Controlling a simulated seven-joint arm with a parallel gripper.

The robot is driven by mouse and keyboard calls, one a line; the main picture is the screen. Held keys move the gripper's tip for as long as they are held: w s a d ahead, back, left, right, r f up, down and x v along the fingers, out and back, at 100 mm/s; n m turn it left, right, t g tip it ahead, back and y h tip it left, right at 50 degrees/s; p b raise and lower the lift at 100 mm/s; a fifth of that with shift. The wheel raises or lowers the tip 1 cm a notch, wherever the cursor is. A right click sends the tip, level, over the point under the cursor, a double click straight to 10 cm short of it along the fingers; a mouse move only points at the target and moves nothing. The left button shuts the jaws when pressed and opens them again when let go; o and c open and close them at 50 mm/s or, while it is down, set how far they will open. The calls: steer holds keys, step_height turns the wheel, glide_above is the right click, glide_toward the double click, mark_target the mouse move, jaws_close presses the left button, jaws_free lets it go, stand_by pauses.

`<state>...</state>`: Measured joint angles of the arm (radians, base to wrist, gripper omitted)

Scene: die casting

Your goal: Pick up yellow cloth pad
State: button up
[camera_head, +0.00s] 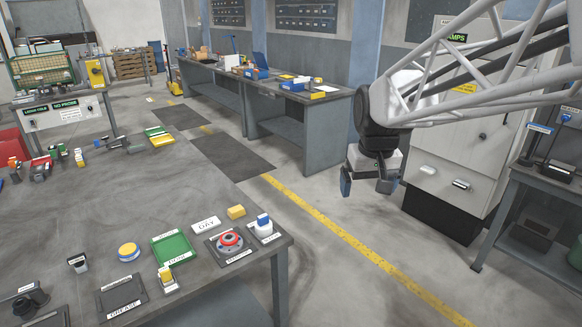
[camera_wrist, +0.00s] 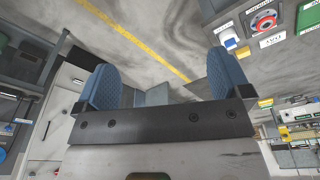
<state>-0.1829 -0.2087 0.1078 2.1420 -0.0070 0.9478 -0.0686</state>
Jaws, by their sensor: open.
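A small yellow block-shaped pad (camera_head: 236,211) lies on the near grey table, close to its right back edge, behind the red-knobbed item and right of the white "DAY" card. I take it for the cloth pad; its texture is too small to tell. A small yellow patch that looks like it also shows in the wrist view (camera_wrist: 243,51). My gripper (camera_head: 369,187) hangs over the floor, right of the table and well apart from the pad. Its two blue fingers (camera_wrist: 162,90) are spread, with nothing between them.
Around the pad stand a red-knobbed item (camera_head: 230,240), a blue-capped white container (camera_head: 263,225), a "DAY" card (camera_head: 206,225) and a green tray (camera_head: 172,247). A grey cabinet (camera_head: 470,150) stands right of my gripper. The floor between table and cabinet is clear.

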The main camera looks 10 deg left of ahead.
steer(key=w+a+f+n, duration=0.1)
steer(key=w+a+f, duration=0.2)
steer(key=w+a, duration=0.75)
steer(key=n+g, duration=0.2)
steer(key=n, duration=0.3)
glide_above(235, 209)
steer(key=f, duration=2.3)
steer(key=shift+d+f, duration=0.35)
steer(key=shift+w+a+f, duration=0.15)
steer(key=shift+a+f, duration=0.25)
steer(key=shift+a, duration=0.05)
steer(key=shift+f, duration=1.3)
steer(key=shift+d+f, duration=0.1)
steer(key=shift+f, duration=0.05)
